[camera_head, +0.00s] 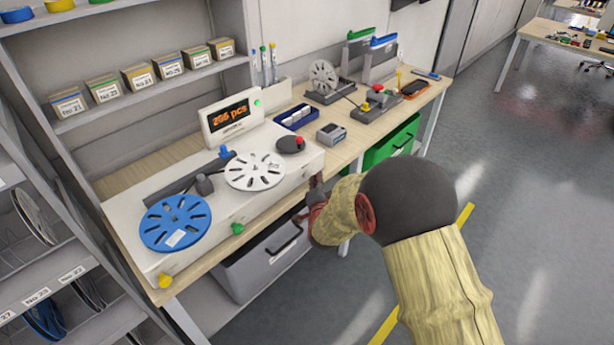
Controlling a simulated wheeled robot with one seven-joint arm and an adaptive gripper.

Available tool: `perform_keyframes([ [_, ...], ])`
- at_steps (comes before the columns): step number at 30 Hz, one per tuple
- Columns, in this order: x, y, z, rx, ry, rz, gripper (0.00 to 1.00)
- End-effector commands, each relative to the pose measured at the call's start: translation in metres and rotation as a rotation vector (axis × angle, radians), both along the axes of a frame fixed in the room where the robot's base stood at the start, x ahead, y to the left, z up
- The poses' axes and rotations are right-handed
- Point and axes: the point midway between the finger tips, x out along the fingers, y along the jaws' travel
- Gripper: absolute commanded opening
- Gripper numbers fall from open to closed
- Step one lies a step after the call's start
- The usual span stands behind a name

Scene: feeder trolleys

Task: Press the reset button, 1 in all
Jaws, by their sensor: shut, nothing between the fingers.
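A white reel counter (200,228) stands on the wooden bench. It has a yellow button (165,281) and a green button (237,229) on its front face. A red knob (300,141) is by the dark disc on top, and a small green light or button (257,102) is beside the display. No label is readable, so I cannot tell which is the reset button. My gripper (314,196) is shut and empty, by the counter's right front end. My own arm partly hides it, and I cannot tell whether it touches anything.
A blue reel (175,222) and a white reel (254,170) lie on the counter; its display (231,116) reads 266 pcs or similar. A grey bin (262,262) and green bin (393,143) are under the bench. Shelving (60,230) is close at left. Floor is free at right.

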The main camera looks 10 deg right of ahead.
Motion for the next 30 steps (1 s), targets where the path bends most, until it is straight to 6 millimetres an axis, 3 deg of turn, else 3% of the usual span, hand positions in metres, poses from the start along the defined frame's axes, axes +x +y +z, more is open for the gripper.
perform_keyframes([
  [30, 0.0065, 0.0053, -0.0002, 0.0, 0.0, 0.0, 0.0],
])
